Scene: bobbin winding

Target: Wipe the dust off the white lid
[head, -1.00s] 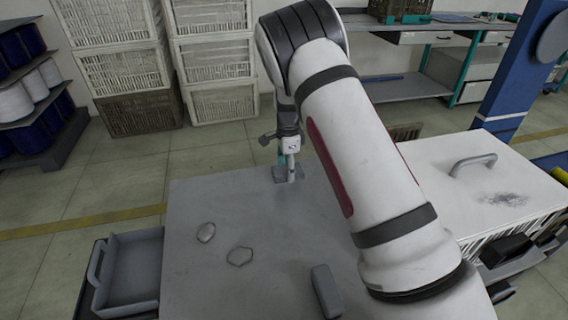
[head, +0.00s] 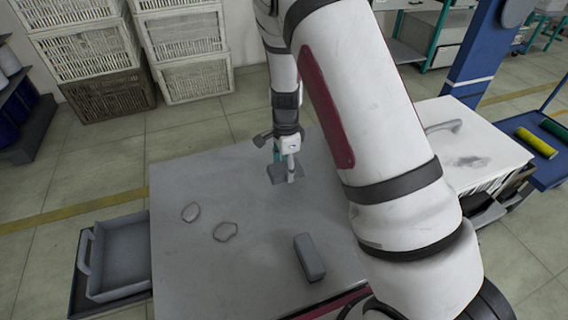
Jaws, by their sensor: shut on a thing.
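The white lid (head: 505,150) is on the right, partly hidden behind my arm. It has a grey bar handle (head: 443,126) and a dark dust patch (head: 470,161) on its top. My gripper (head: 287,172) is over the far part of the grey table, well left of the lid. It is shut on a small flat grey piece (head: 277,176), which looks like a cloth or pad. The piece is at or just above the tabletop; I cannot tell if it touches.
A grey open drawer or tray (head: 122,262) is at the left. A blue post (head: 478,50) rises behind the lid. Yellow and green rolls (head: 536,142) lie at the far right.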

